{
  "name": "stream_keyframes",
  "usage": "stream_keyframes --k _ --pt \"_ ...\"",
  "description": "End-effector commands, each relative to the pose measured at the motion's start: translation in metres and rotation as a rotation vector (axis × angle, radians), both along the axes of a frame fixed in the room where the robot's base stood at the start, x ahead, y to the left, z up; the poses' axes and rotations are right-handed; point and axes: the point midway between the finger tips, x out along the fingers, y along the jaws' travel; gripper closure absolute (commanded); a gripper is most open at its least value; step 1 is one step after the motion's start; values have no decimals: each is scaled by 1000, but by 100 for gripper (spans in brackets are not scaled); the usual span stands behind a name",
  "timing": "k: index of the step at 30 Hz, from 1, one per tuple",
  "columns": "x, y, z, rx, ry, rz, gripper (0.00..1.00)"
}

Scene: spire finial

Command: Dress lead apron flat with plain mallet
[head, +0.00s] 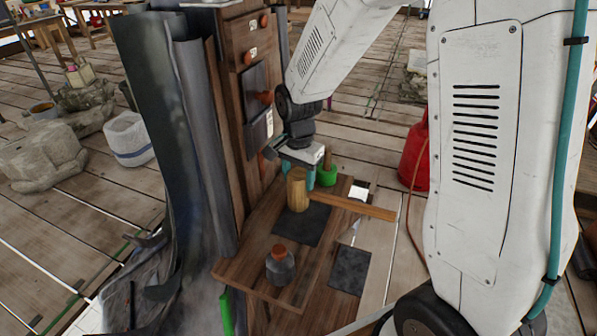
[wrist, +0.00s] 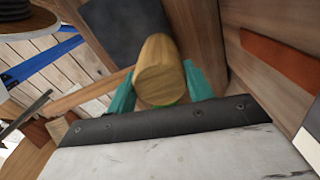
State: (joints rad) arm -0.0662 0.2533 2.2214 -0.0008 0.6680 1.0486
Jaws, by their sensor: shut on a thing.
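A wooden mallet with a pale, round, barrel-shaped head (head: 297,190) stands out over the wooden bench in the head view. My gripper (head: 314,176) is shut on it from behind, its teal fingers partly hidden. In the wrist view the mallet head (wrist: 161,70) lies between the two teal fingers of my gripper (wrist: 158,92). The mallet's handle is not clearly visible. A dark grey square sheet (head: 302,226) lies flat on the bench just below the mallet, and another (head: 350,270) lies nearer. I cannot tell which sheet, if either, is the lead apron.
A grey jar with an orange lid (head: 281,267) stands near the bench's front. A wooden bar (head: 360,207) crosses the bench's right side. A tall wooden cabinet (head: 243,90) and upright grey sheets (head: 195,130) stand left. A red container (head: 414,158) is on the floor behind.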

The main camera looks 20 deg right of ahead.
Motion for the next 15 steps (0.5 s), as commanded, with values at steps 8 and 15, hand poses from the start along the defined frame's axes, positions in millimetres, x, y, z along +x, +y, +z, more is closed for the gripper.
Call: stream_keyframes --k 8,15 --pt "1 0 1 0 -1 0 90" --pt "1 0 17 0 -6 0 90"
